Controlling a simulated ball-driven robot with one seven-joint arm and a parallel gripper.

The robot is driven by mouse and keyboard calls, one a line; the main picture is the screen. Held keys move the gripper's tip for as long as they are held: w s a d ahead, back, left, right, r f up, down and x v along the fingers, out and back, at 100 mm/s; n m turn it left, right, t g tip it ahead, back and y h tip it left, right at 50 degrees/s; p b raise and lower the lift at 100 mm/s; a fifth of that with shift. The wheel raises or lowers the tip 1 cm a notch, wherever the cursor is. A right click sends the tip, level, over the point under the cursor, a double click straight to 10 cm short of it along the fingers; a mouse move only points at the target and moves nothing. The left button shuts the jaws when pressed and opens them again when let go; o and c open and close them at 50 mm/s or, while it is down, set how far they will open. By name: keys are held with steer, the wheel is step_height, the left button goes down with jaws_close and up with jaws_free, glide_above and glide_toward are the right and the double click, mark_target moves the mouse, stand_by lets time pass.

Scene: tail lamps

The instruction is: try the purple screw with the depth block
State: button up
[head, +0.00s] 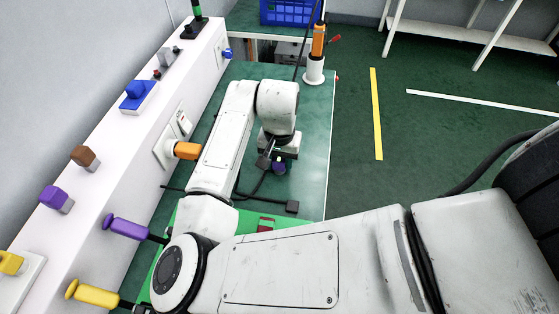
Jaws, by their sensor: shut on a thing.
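My gripper (277,160) points down over the green bench and is shut on a small purple piece, mostly hidden under the dark jaws. A purple part (279,168) shows just below them; it looks like the purple screw, but its shape is unclear. I cannot tell whether it touches the bench. No depth block can be made out with certainty. A small dark block (292,206) lies on the bench in front of the gripper, beside a dark cable or rod. A red and dark piece (266,225) sits on a bright green board, partly behind my arm.
A white ledge (130,140) on the left carries purple (56,198), brown (86,157) and blue (137,92) blocks. Purple (125,228) and yellow (92,293) handles stick out from it. An orange-handled tool (318,40) stands in a white holder at the back. The bench's right strip is clear.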

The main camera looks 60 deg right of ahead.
steer(key=shift+r, duration=0.5)
step_height(320, 180, up, 2)
steer(key=shift+r, duration=0.2)
steer(key=s+a+r, duration=0.2)
steer(key=s+r, duration=0.2)
steer(key=s, duration=0.2)
steer(key=s+a+r+p, duration=0.1)
steer(key=s+a+r, duration=0.1)
steer(key=s+r, duration=0.3)
steer(key=shift+s+a+r, duration=0.3)
steer(key=shift+s+a, duration=0.1)
steer(key=shift+s, duration=0.7)
steer(key=o, duration=0.5)
steer(key=c, duration=0.5)
